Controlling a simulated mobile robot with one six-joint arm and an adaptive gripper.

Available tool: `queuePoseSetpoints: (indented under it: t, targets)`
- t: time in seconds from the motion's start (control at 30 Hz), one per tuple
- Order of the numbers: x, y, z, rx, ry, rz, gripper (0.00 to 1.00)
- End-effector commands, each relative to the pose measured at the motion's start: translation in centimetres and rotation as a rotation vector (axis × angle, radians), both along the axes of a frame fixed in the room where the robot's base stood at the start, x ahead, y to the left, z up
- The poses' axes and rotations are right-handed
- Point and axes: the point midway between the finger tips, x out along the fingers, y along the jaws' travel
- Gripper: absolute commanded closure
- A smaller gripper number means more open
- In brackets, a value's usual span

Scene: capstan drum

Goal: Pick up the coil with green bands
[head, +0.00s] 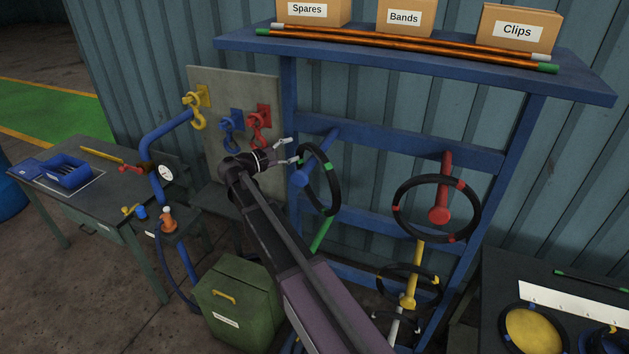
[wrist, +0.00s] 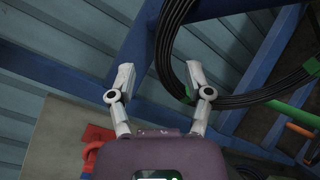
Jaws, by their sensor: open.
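The coil with green bands (head: 333,188) is a black ring hanging on a blue peg (head: 300,178) at the left of the blue rack. My gripper (head: 291,150) is open and empty at the coil's upper left side. In the wrist view, my gripper's fingers (wrist: 158,76) stand apart. The coil (wrist: 225,101) curves from the top, between the fingertips in the picture, and off to the right past the right finger. Green bands show on it. I cannot tell how deep the coil sits between the fingers.
A coil with red bands (head: 398,199) hangs on a red peg to the right; one with yellow bands (head: 384,287) hangs lower. Hooks (head: 258,128) on a grey board are close left. A shelf with boxes (head: 404,17) overhangs the rack. A green bin (head: 240,302) stands below.

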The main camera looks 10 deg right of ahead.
Motion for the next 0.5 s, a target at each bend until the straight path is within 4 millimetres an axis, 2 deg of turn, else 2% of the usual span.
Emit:
queuePoseSetpoints:
  t: [0.23,0.5]
  targets:
    - [0.2,-0.9,0.0,0.000,0.000,-0.001,0.35]
    - [1.1,-3.9,0.0,0.000,0.000,-0.002,0.35]
